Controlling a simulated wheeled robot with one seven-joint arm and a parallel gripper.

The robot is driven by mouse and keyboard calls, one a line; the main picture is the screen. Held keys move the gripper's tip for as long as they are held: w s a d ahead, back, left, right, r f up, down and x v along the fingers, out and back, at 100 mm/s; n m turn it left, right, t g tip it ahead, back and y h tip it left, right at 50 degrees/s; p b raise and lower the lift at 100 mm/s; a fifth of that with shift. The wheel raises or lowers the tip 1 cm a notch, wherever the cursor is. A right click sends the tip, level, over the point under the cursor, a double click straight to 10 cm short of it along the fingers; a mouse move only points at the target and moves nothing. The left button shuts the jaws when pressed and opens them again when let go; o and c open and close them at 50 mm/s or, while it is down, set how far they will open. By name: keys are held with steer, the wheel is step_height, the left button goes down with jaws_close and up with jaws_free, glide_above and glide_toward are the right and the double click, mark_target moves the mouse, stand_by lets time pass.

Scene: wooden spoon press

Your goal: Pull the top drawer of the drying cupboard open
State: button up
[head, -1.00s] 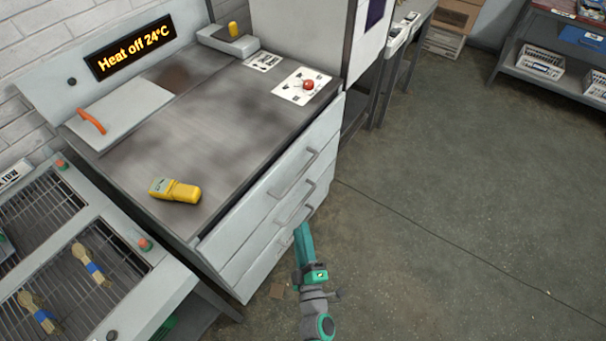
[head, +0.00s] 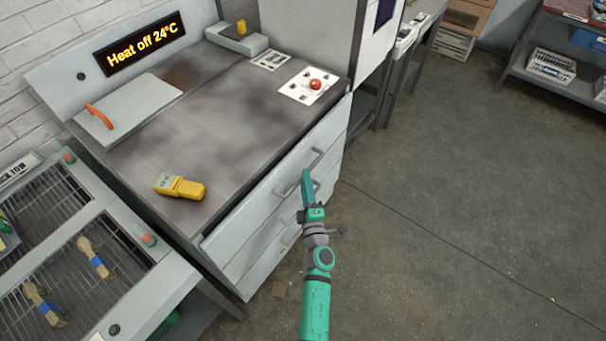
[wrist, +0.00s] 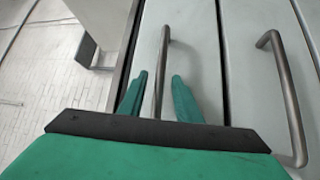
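The drying cupboard (head: 232,236) is a light grey cabinet with a dark worktop (head: 205,135) and stacked drawers. Its top drawer (head: 250,214) looks shut, its front in line with those below. The top drawer's grey bar handle (head: 288,190) also shows in the wrist view (wrist: 163,72). My green gripper (head: 307,182) is at this handle. In the wrist view its two fingers (wrist: 160,98) are apart, one on each side of the bar, with visible gaps. The second drawer's handle (wrist: 284,90) lies to the right there. Whether the fingertips touch the drawer front I cannot tell.
On the worktop are a yellow meter (head: 180,187), a grey plate with an orange handle (head: 128,108) and a card with a red knob (head: 315,85). A rack with brushes (head: 95,258) stands at left. The floor (head: 450,200) to the right is open.

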steer(key=shift+x, duration=1.5)
jaws_close()
steer(key=shift+s, duration=0.1)
